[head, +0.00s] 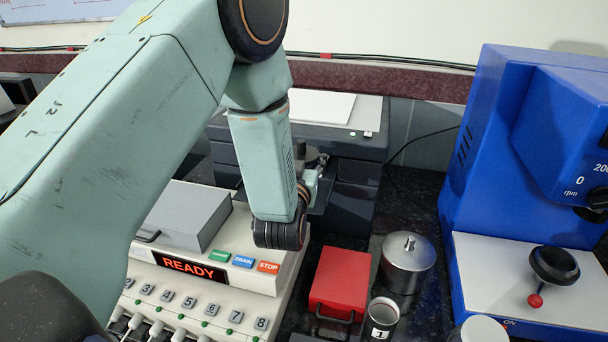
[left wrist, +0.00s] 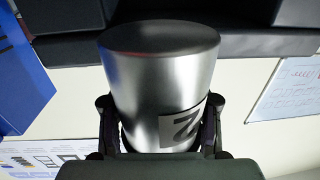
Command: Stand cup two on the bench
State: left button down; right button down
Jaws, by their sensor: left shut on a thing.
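Cup two (left wrist: 150,80), a shiny metal cup with a "2" on a pale label, fills the middle of the left wrist view. My left gripper (left wrist: 160,135) is shut on it, one finger on each side. The dark flat end of the cup points to the picture's top. In the head view my left gripper (head: 318,178) is small and partly hidden behind my wrist, in front of the dark grey unit at the back; the cup is hard to make out there. Bare bench (head: 398,205) shows right of that unit. My right gripper is not in view.
A metal cup marked 1 (head: 382,318), a lidded metal pot (head: 407,263) and a red box (head: 340,285) stand close together. A blue machine (head: 530,150) stands at right, a white panel with READY display (head: 190,268) at left. A dark grey unit (head: 350,165) stands behind.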

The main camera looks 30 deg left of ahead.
pick_arm(q)
jog(key=f, duration=0.3)
jog(key=shift+w+d+f, duration=0.1)
jog(key=shift+d+f, duration=0.1)
jog(key=shift+d, duration=0.2)
jog(key=shift+a+f, duration=0.1)
jog(key=shift+f, duration=0.15)
jog(key=shift+a+f, duration=0.1)
jog(key=shift+a, duration=0.15)
jog(key=shift+d, duration=0.1)
jog(key=shift+d+f+b, duration=0.15)
jog(key=shift+b, duration=0.25)
jog(key=c, duration=1.1)
grip_release()
jog(key=shift+c, duration=0.2)
jog(key=shift+o, duration=1.4)
jog(key=shift+a+f, duration=0.1)
jog(key=shift+a, duration=0.1)
jog(key=o, duration=0.3)
jog(key=shift+d, duration=0.15)
